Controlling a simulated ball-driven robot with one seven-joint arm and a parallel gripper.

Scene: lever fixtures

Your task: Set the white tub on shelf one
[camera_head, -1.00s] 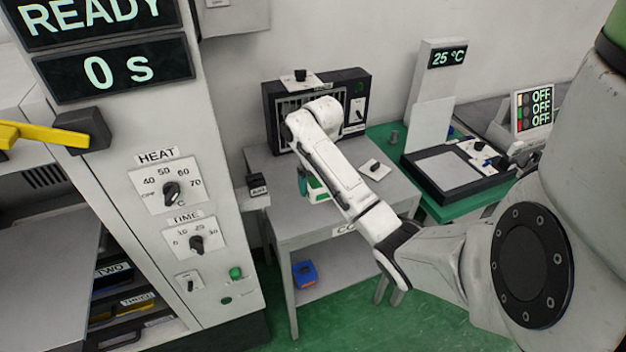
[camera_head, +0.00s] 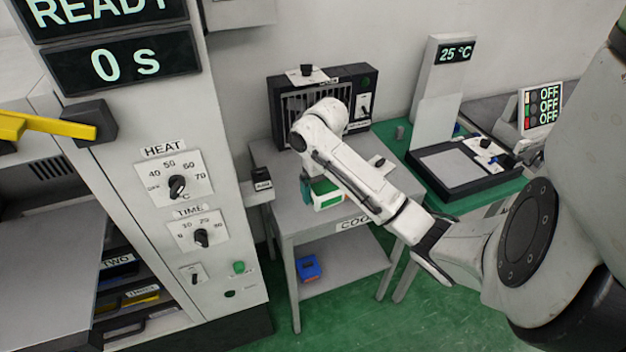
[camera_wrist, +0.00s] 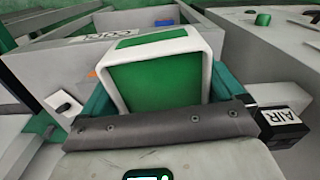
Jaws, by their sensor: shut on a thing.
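The white tub (camera_wrist: 160,68) with green faces is between the teal fingers of my gripper (camera_wrist: 158,88) in the wrist view. My gripper is shut on it. In the head view the tub (camera_head: 328,197) shows below my forearm, in front of the grey cooling table's front edge, tilted in the picture. The cabinet on the left has shelves labelled TWO (camera_head: 117,260) and THREE (camera_head: 141,292). I see no label for shelf one; a grey panel (camera_head: 40,265) covers much of that side.
The grey table (camera_head: 262,160) carries a black grilled unit (camera_head: 362,82). A blue box (camera_head: 309,268) lies on its lower shelf. A small AIR switch (camera_head: 262,180) juts out between table and cabinet. A yellow handle (camera_head: 50,128) sticks out at the left. Green floor is clear in front.

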